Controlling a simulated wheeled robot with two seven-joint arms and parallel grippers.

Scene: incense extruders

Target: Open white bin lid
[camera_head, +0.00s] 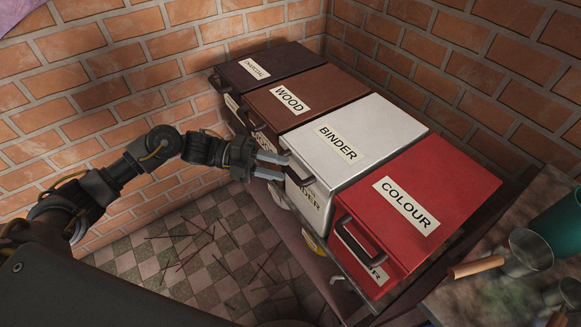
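The white bin (372,124), labelled BINDER, stands third in a row of bins, between the brown WOOD bin and the red COLOUR bin. Its lid looks shut, lying flat on top. A dark handle (302,176) is on the lid's front edge. My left gripper (284,167) reaches in from the left at the front of the white bin. Its two fingers are apart with a gap between them, and the tips are at the handle. I cannot tell whether they touch it. My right gripper is not in view.
The dark CHARCOAL bin (262,66), brown WOOD bin (305,90) and red COLOUR bin (425,200) stand close beside the white bin with lids shut. Brick walls are behind and left. Thin sticks lie on the tiled floor (215,250). Metal cups (528,252) stand at the lower right.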

